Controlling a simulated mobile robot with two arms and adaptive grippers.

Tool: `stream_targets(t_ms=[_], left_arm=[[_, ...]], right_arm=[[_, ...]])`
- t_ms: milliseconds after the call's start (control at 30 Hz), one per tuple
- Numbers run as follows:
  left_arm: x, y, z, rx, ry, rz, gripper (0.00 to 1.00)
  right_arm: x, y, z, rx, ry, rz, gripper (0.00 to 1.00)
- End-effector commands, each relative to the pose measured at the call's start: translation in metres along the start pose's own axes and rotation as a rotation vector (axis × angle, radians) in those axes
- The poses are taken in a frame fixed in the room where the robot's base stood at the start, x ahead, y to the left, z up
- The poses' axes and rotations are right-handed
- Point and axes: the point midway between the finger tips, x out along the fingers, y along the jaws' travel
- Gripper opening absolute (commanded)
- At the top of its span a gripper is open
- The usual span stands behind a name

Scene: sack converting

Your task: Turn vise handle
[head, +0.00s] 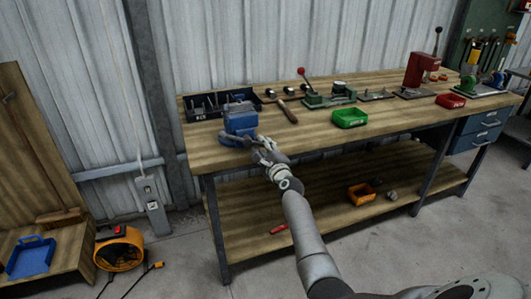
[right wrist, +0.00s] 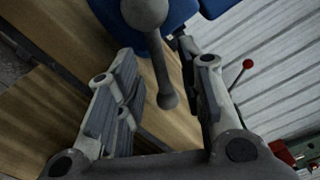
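The blue vise (head: 240,119) stands at the front left of the workbench top. Its blue body also shows at the top of the right wrist view (right wrist: 180,14). The vise handle (right wrist: 163,80) is a grey bar with rounded ends, and it runs down between my right fingers in that view. My right gripper (head: 256,146) is just in front of the vise. In the right wrist view, my right gripper (right wrist: 155,52) is open, with one finger on each side of the handle and visible gaps between. The head view does not show the handle clearly. My left gripper is out of view.
The wooden workbench (head: 213,157) has a front edge below the vise. A dark tool bin (head: 200,113) stands behind left, and a hammer (head: 287,112) and a green tray (head: 349,117) lie to the right. An orange tray (head: 361,194) is on the lower shelf.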

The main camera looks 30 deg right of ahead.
Motion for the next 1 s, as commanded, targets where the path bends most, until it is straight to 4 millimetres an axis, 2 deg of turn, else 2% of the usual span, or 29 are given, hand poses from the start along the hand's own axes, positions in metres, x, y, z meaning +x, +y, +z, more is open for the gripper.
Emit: stream_targets(t_ms=[167,800,1000], left_arm=[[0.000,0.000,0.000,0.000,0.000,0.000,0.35],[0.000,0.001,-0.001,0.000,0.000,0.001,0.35],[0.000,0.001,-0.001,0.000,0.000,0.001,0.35]], right_arm=[[-0.010,0.001,0.001,0.002,-0.001,0.000,0.35],[-0.101,0.001,-0.001,0.001,0.003,0.002,0.35],[-0.117,0.002,-0.001,0.001,0.002,0.003,0.35]])
